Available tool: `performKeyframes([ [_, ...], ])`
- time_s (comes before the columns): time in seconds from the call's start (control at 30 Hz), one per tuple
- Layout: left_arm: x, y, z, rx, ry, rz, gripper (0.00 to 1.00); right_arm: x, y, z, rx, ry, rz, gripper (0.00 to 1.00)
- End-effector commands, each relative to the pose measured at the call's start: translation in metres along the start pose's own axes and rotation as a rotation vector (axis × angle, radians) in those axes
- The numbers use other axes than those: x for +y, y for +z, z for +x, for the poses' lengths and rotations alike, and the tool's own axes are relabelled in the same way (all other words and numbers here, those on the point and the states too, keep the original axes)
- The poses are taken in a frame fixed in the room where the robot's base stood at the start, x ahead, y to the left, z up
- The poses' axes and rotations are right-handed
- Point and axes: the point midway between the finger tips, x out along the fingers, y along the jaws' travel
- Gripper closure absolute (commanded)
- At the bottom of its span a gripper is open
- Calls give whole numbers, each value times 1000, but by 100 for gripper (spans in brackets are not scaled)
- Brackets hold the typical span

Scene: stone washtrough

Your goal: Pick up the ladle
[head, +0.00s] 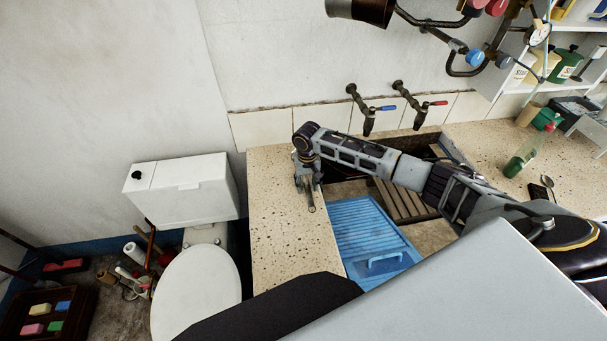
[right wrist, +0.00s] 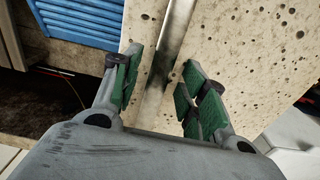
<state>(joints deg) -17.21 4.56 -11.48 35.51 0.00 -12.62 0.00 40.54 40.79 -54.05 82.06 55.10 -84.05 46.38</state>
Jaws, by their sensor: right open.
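The ladle shows in the right wrist view as a long grey metal handle (right wrist: 174,35) lying on the speckled stone top. It runs from the top edge down between my right gripper's (right wrist: 158,88) green-padded fingers. The fingers are apart, one on each side of the handle, with a visible gap at least on the right. In the head view my right gripper (head: 307,170) points down over the stone ledge left of the basin. A narrow end of the ladle (head: 311,203) shows just below it; the rest is hidden. My left gripper is not in view.
A blue ribbed washboard-like panel (head: 372,230) lies in the trough beside the stone ledge (head: 280,225). Two taps (head: 366,115) stick out from the wall behind. A white toilet (head: 200,290) stands left of the ledge. A green bottle (head: 518,160) stands on the right counter.

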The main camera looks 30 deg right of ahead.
Motion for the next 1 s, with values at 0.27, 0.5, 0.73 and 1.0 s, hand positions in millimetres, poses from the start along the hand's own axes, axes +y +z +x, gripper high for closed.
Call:
performKeyframes([
  [0.27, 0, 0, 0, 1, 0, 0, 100, 0, 0, 0, 0, 0, 0, 76],
  [0.5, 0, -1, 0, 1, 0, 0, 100, 0, 0, 0, 0, 0, 0, 100],
  [0.73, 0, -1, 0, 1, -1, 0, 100, 0, 0, -1, 0, 0, 0, 100],
  [1.0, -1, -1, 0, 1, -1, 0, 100, 0, -1, -13, 1, 0, 1, 100],
])
